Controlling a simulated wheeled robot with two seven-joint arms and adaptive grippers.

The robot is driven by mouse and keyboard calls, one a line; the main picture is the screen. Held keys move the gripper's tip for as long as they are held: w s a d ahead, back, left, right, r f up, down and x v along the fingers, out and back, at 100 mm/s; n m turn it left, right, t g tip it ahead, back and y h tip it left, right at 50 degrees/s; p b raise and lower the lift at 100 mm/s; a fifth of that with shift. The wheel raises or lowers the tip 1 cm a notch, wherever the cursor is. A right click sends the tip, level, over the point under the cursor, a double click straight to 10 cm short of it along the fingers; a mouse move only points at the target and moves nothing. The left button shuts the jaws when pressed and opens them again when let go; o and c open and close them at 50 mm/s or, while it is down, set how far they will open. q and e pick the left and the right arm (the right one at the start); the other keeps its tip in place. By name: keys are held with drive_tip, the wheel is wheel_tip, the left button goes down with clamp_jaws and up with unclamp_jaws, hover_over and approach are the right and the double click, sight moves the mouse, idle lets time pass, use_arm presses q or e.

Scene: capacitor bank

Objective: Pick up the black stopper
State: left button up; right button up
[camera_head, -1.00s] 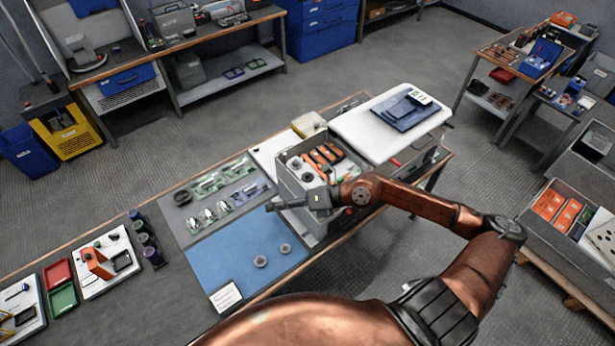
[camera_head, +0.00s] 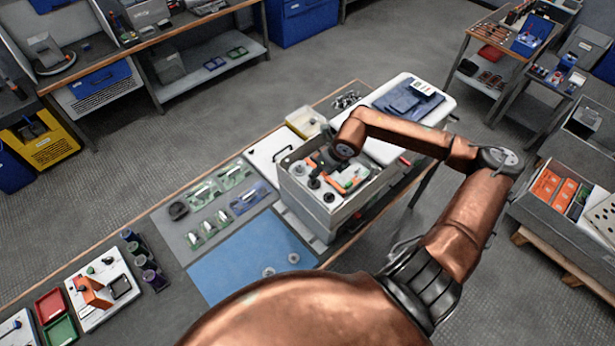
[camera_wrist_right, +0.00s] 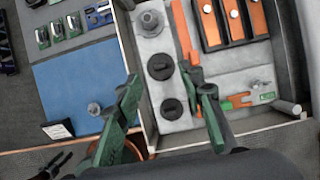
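Two round black stoppers lie in the left part of a grey box, one farther (camera_wrist_right: 160,66) and one nearer (camera_wrist_right: 172,109) in the right wrist view. In the head view, small dark shapes near my gripper appear to be these stoppers (camera_head: 314,184). My right gripper (camera_wrist_right: 162,77) points down over the box (camera_head: 304,207). Its green fingers are apart, with the farther stopper seen between their tips and the nearer one lower in the gap. Nothing is held. I cannot tell the exact height above the stoppers. My left gripper is not in view.
The box also holds a grey round fitting (camera_wrist_right: 150,21), orange-and-black modules (camera_wrist_right: 233,20) and a green-and-orange part (camera_wrist_right: 240,101). Its walls surround the gripper's work area. A blue mat (camera_head: 235,262) with two small grey pieces lies to the left. A white lid-like case (camera_head: 440,108) stands behind right.

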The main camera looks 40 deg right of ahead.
drive_tip(key=p, duration=0.2)
hover_over(315, 184)
drive_tip(key=s, duration=0.1)
wheel_tip(315, 184, down, 4)
drive_tip(key=shift+f, duration=0.2)
drive_tip(key=shift+x, duration=1.15)
drive_tip(key=shift+f, duration=0.2)
drive_tip(key=c, duration=0.8)
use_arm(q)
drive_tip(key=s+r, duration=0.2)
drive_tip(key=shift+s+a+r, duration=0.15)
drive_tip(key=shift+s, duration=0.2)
use_arm(e)
drive_tip(key=shift+c, duration=0.6)
